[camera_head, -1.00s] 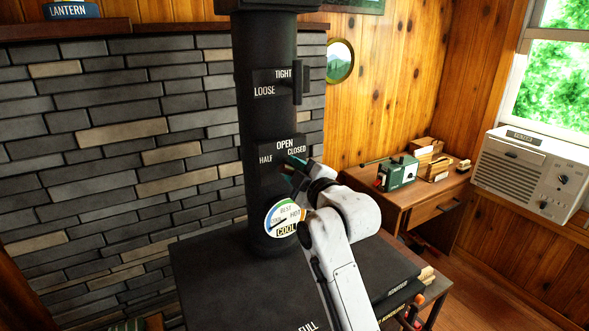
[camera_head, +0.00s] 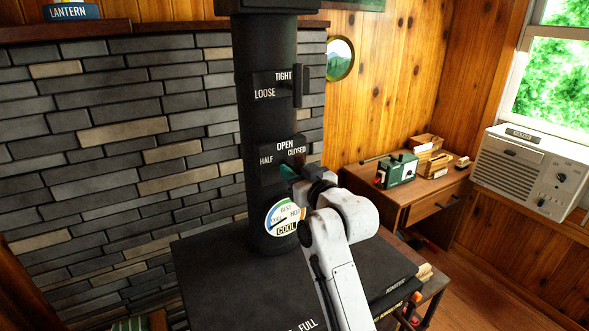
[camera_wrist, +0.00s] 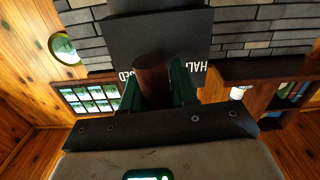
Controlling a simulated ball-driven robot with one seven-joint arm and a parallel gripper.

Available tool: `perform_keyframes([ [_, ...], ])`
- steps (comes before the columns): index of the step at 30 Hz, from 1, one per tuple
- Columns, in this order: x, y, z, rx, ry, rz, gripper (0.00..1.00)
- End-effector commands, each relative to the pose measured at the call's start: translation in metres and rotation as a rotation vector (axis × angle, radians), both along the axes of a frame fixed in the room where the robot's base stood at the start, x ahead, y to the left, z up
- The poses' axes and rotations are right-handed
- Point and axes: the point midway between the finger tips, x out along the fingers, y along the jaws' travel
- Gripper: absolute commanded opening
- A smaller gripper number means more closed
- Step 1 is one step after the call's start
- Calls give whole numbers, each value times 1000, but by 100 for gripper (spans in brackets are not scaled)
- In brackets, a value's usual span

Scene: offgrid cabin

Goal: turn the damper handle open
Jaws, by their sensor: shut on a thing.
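The damper plate (camera_head: 268,148) is on the black stove pipe (camera_head: 266,125), marked OPEN at the top, HALF at left and CLOSED at right. My gripper (camera_head: 287,172) is at the plate's lower right, below the CLOSED mark. In the wrist view, the brown round damper handle (camera_wrist: 153,78) stands between the two green fingers of my gripper (camera_wrist: 156,92), which are shut on it. The plate (camera_wrist: 155,38) shows upside down behind it. In the head view, my gripper and wrist mostly hide the handle, so its exact angle is unclear.
A LOOSE/TIGHT plate (camera_head: 270,88) with a dark upright handle (camera_head: 297,86) is above. A round gauge (camera_head: 284,217) sits below, above the dark stove top (camera_head: 215,275). A desk (camera_head: 430,200) with a green device (camera_head: 397,170) is at right.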

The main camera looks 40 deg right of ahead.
Motion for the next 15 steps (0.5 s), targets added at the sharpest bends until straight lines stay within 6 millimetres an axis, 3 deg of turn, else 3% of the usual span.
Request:
perform_keyframes([
  [15, 0, 0, -1, 260, -73, 1, 2],
])
